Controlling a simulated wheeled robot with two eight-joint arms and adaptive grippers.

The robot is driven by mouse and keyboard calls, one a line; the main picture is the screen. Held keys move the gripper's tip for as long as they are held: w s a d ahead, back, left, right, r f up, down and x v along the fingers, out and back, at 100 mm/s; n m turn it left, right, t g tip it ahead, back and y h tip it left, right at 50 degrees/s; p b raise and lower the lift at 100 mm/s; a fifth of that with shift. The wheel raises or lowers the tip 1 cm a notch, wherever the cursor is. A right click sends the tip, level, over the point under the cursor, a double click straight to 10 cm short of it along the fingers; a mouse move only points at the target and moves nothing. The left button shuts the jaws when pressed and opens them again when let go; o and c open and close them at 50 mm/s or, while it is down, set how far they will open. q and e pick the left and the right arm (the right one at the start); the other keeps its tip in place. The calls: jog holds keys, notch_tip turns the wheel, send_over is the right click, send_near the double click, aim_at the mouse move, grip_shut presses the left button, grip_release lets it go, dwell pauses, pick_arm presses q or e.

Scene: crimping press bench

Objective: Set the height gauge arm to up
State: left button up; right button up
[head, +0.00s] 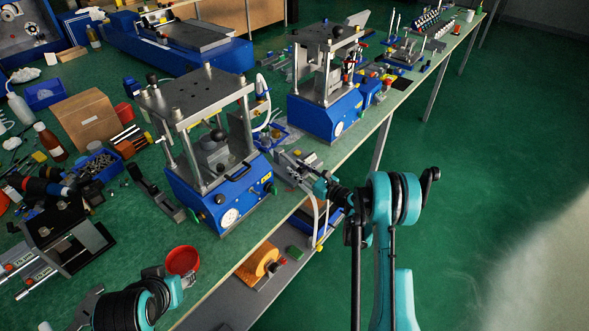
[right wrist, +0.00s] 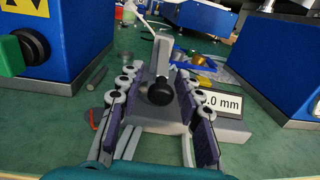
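The height gauge (head: 297,163) stands on the bench between the two blue presses. In the right wrist view it shows a grey base and upright (right wrist: 163,52), a black ball knob (right wrist: 160,92) and a display (right wrist: 222,103) reading about "0.0 mm". I cannot tell the arm's setting for certain. My right gripper (head: 318,182) is at the gauge's front edge. In the right wrist view the right gripper (right wrist: 157,105) is open, its purple pads on either side of the knob with gaps. My left arm's end (head: 125,308) is at the bottom left; its fingers do not show clearly.
A blue press (head: 232,195) stands left of the gauge and another blue press (head: 330,112) right of it. A red bowl (head: 182,261) sits near the bench edge by my left arm. A lower shelf holds an orange part (head: 262,264). The floor to the right is clear.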

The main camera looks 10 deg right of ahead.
jog(key=shift+x, duration=0.9)
grip_shut()
jog(key=shift+r, duration=0.1)
